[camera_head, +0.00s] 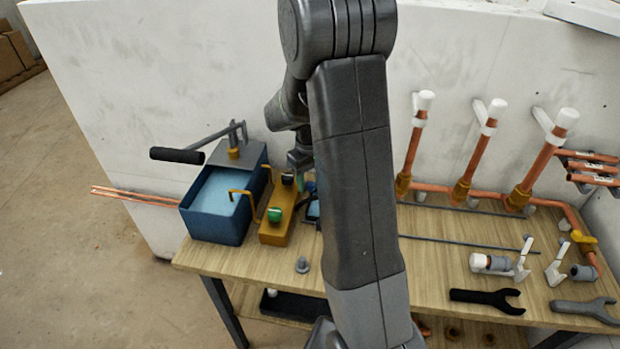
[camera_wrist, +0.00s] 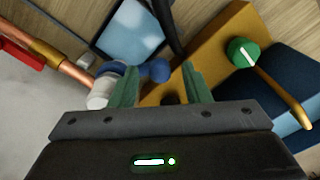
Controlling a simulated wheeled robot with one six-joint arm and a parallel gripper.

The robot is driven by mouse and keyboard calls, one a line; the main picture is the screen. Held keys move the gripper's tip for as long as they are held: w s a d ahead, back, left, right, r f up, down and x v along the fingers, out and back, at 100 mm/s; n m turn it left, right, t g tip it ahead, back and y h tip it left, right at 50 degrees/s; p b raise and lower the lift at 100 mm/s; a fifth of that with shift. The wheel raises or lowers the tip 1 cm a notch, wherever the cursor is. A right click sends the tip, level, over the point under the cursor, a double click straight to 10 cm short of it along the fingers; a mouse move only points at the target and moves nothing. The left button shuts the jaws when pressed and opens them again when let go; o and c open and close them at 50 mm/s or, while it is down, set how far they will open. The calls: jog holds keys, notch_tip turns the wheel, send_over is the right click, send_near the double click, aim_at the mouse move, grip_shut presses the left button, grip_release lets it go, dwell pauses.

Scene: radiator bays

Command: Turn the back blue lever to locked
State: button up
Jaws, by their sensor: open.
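A blue lever (camera_wrist: 154,70) with a rounded end shows in the wrist view, beside a white cylinder (camera_wrist: 100,93) at the end of a copper pipe. My gripper (camera_wrist: 160,78) is open, its two greenish fingers apart. The lever's rounded end appears between the fingertips, and its other end lies behind the left finger. I cannot tell whether they touch. In the head view a small blue part (camera_head: 310,187) shows beside my arm, which hides most of that spot. The lever's locked or unlocked position cannot be read.
A yellow block (camera_head: 278,222) with a green knob (camera_head: 274,214) stands close by, next to a blue tank (camera_head: 215,225) with a black-handled pump lever (camera_head: 177,155). Copper risers (camera_head: 478,160) stand at the back right. Two wrenches (camera_head: 487,299) (camera_head: 588,308) lie at the front right.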

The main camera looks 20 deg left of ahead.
jog(key=shift+f, duration=0.1)
grip_shut()
jog(key=shift+d, duration=0.15)
jog(key=shift+w+d+n+b, duration=0.35)
jog(key=shift+d+n, duration=0.55)
jog(key=shift+n, duration=1)
jog(key=shift+w+d+n+b, duration=0.2)
jog(key=shift+d+n+b, duration=0.25)
jog(key=shift+d+n, duration=1)
jog(key=shift+w+d+n+b, duration=0.25)
jog(key=shift+d+n+b, duration=0.15)
jog(key=shift+n, duration=1.95)
